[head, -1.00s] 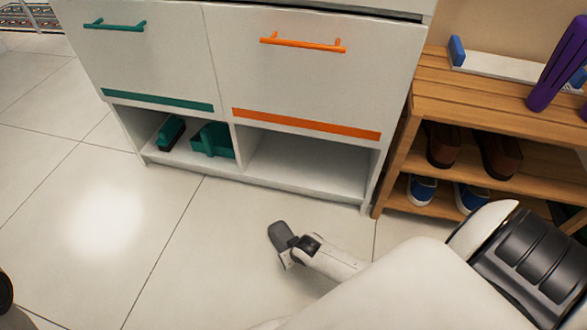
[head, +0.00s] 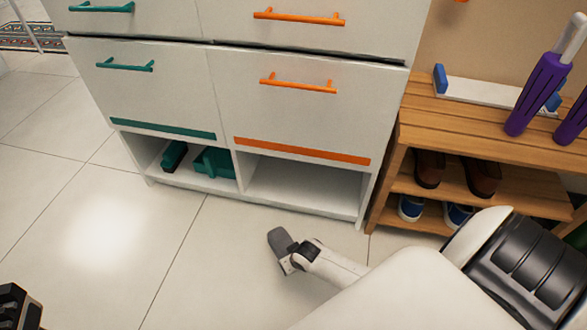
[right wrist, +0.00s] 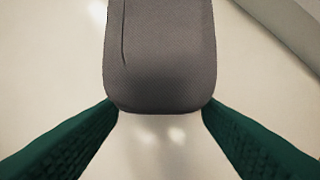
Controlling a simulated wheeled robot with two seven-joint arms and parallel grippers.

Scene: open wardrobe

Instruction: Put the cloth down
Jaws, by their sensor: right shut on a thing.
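The cloth is a grey, finely textured piece with rounded corners. It shows at the end of my right arm in the head view (head: 281,241) and fills the upper middle of the right wrist view (right wrist: 160,55). My right gripper (head: 291,260) is shut on it, with the green fingers at its two near corners in the right wrist view (right wrist: 160,110). The cloth is over the tiled floor in front of the cabinet; its height is hard to tell. A dark part of my left gripper (head: 18,306) shows at the lower left edge; its fingers are not clear.
A white cabinet (head: 160,90) has teal and orange handles. Its left bottom cubby holds a teal caddy (head: 213,166) and brush (head: 173,155); its right cubby (head: 300,188) is empty. A wooden shoe rack (head: 430,120) stands at right. Floor at left is clear.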

